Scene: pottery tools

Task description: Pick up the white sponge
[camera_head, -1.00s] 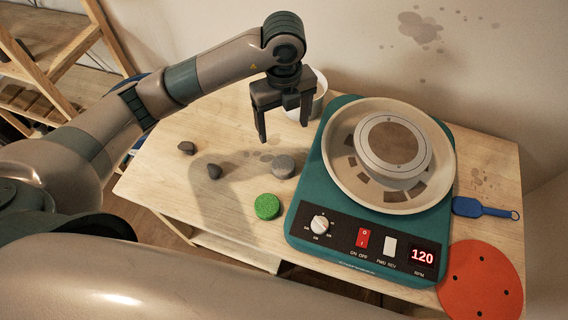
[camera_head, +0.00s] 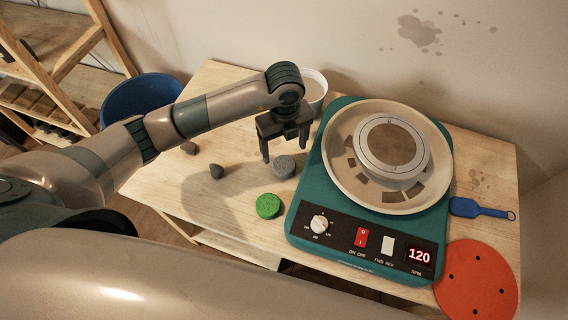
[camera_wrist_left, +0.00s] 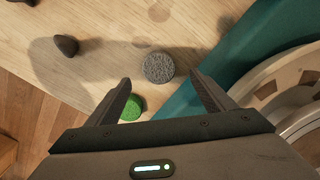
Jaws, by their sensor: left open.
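No plainly white sponge shows. A round, rough grey disc, sponge-like (camera_head: 284,167), lies on the wooden table left of the pottery wheel. It also shows in the left wrist view (camera_wrist_left: 158,68), just beyond the fingertips. A round green sponge (camera_head: 268,206) lies nearer the front; in the wrist view its green piece (camera_wrist_left: 131,108) is partly covered by the left finger. My left gripper (camera_head: 285,154) is open and empty, pointing down above the grey disc. In the wrist view the disc lies between the lines of the two fingers (camera_wrist_left: 160,80). My right gripper is not in view.
The teal pottery wheel (camera_head: 300,226) stands close right of the grey disc. A white pot (camera_head: 315,88) stands behind my gripper. Two dark lumps (camera_head: 217,171) (camera_head: 188,148) lie to the left. A blue tool (camera_head: 480,208) and orange disc (camera_head: 476,282) are at right.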

